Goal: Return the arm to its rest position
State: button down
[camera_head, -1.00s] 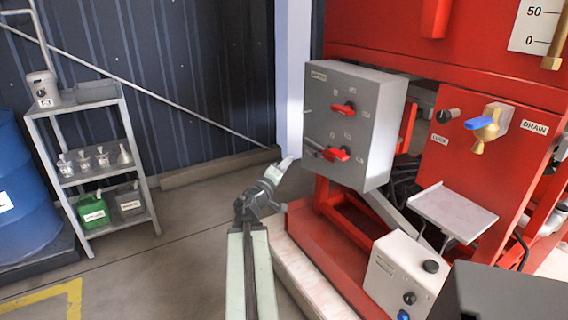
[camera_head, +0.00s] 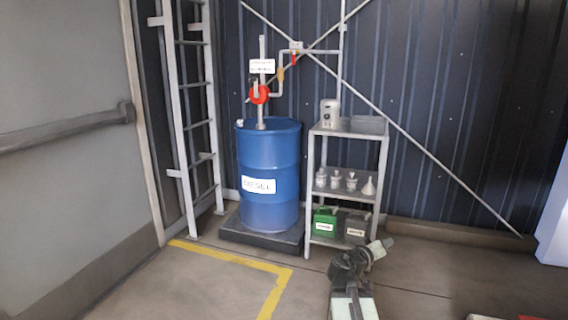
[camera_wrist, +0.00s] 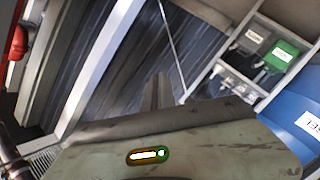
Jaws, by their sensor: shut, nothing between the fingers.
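My gripper (camera_head: 386,243) is at the end of my arm, low and right of centre in the head view, in front of the shelf's lower part. It is shut and empty, pointing up and to the right. My arm comes up from the bottom edge of the picture. In the wrist view the dark gripper tip (camera_wrist: 160,88) stands upright in the middle, with nothing held in it.
A blue diesel drum (camera_head: 270,165) stands on a dark pallet (camera_head: 262,235). A grey shelf (camera_head: 347,202) beside it holds a green can (camera_head: 325,222) and several small containers. A ladder (camera_head: 187,120) and door (camera_head: 65,150) are left.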

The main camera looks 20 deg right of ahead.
jog(key=w+a+f+y, duration=0.1)
jog(key=a+f+y, duration=0.2)
jog(key=a+f, duration=0.35)
jog(key=w+a+f+n+g+y, duration=0.1)
jog(key=w+a+f+y, duration=0.15)
jog(key=a, duration=0.75)
jog(key=w+a+f+y, duration=0.1)
jog(key=a+f+y, duration=0.3)
jog(key=a, duration=0.5)
jog(key=s+a+f+n+g+y, duration=0.25)
jog(key=s+a, duration=0.25)
jog(key=a, duration=0.3)
jog(key=s+a+f+n+g+y, duration=0.1)
jog(key=s+a+f+g+y, duration=0.3)
jog(key=a, duration=0.5)
notch_tip(320, 180, up, 32)
jog(key=t+p, duration=0.1)
jog(key=p, duration=3.2)
jog(key=shift+s+d+r+t+h, duration=0.15)
jog(key=shift+d+r+t+h, duration=0.1)
jog(key=shift+d+t+h, duration=0.15)
jog(key=shift+f+m, duration=0.1)
jog(key=shift+m, duration=0.15)
jog(key=shift+a, duration=0.1)
